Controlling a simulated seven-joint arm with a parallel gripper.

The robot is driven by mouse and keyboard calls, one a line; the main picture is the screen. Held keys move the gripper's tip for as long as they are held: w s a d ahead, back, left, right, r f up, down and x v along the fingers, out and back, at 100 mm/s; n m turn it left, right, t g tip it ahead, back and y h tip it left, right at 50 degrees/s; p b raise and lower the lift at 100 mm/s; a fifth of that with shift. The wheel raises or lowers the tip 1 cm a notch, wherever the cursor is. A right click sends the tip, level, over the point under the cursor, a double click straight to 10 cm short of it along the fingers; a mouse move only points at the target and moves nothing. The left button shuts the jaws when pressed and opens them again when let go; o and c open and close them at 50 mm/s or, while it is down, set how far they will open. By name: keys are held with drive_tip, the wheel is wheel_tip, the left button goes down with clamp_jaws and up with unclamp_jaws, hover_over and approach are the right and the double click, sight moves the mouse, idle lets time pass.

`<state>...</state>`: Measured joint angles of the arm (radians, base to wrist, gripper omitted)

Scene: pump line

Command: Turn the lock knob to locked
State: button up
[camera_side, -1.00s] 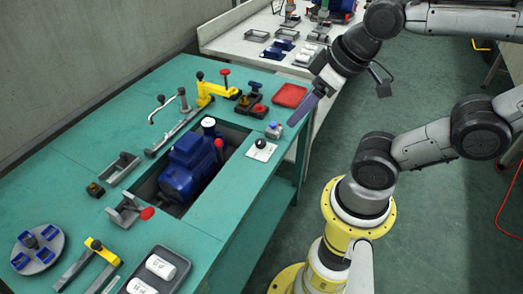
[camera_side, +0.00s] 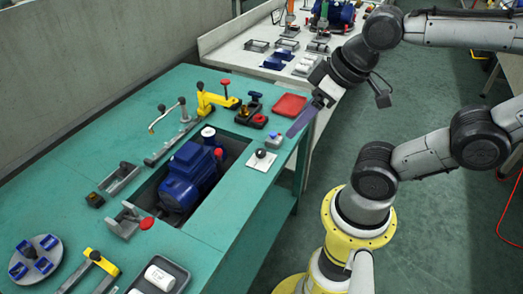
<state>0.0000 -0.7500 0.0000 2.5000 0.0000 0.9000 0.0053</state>
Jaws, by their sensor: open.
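A small dark round knob (camera_side: 261,153) sits on a white plate near the right edge of the green bench, right of the blue motor. It looks like the lock knob, but its pointer and markings are too small to read. My gripper (camera_side: 293,132) is open, with its purple-grey fingers slanting down to the left. In the picture its tips are above and right of the knob, apart from it. The gap between the fingers is hard to see from this side.
The blue motor (camera_side: 186,176) sits in a bench recess. A small grey-and-blue part (camera_side: 275,139) stands close beside the knob plate. A red tray (camera_side: 290,105) and a yellow clamp (camera_side: 216,100) are farther back. A pale second table (camera_side: 225,43) stands behind.

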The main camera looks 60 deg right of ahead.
drive_tip(key=m, duration=0.2)
drive_tip(key=m+g+y, duration=0.2)
drive_tip(key=m+y, duration=0.1)
drive_tip(key=m, duration=1.8)
hover_over(261, 151)
drive_tip(key=s+a, duration=0.2)
drive_tip(key=a, duration=0.2)
wheel_tip(261, 151, down, 5)
drive_tip(key=s+d+f+m, duration=0.2)
drive_tip(key=d+f+m, duration=0.2)
drive_tip(key=d+f, duration=0.4)
drive_tip(key=x, duration=1.3)
drive_tip(key=shift+s+a+f, duration=0.15)
clamp_jaws()
